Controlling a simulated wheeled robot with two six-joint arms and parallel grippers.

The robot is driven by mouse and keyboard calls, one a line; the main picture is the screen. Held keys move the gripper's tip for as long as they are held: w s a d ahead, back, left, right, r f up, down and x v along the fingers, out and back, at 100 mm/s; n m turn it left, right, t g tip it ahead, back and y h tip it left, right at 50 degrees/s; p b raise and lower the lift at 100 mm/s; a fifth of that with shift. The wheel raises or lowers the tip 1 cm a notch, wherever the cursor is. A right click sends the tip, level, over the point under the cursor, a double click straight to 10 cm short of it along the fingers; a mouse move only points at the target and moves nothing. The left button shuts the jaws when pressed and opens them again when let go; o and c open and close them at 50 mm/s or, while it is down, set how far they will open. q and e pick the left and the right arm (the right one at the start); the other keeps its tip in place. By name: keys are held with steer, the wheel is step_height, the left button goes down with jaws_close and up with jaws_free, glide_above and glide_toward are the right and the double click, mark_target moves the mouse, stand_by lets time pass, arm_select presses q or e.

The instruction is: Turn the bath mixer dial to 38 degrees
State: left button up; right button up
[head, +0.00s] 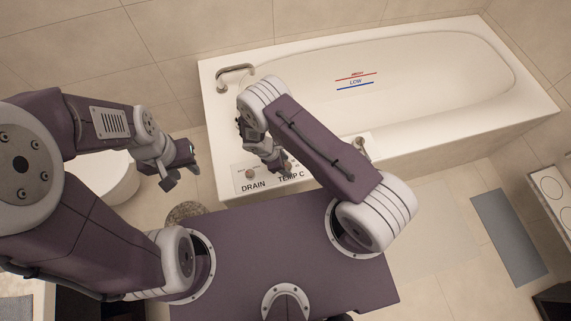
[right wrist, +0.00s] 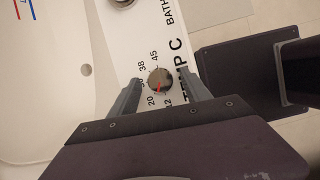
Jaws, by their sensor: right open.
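The bath mixer dial (right wrist: 159,80) is a small round grey knob on the white bath ledge, beside the "TEMP C" lettering. Printed numbers including 12, 20, 38 and 45 ring it. Its red pointer faces the bottom of the right wrist view, near the gap between 20 and 12, away from 38. My right gripper (right wrist: 160,77) is open, with one finger on each side of the dial; contact cannot be told. In the head view, my right gripper (head: 283,167) largely hides the dial. My left gripper (head: 181,173) is open and empty, left of the ledge.
The white bathtub (head: 430,120) lies behind the ledge, with a red and blue "LOW" marking inside. A tap (head: 235,72) stands at its left end. A drain knob (head: 250,174) is left of the dial, and another knob (head: 361,147) is to the right.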

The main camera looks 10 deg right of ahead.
steer(key=shift+f, duration=0.15)
jaws_close()
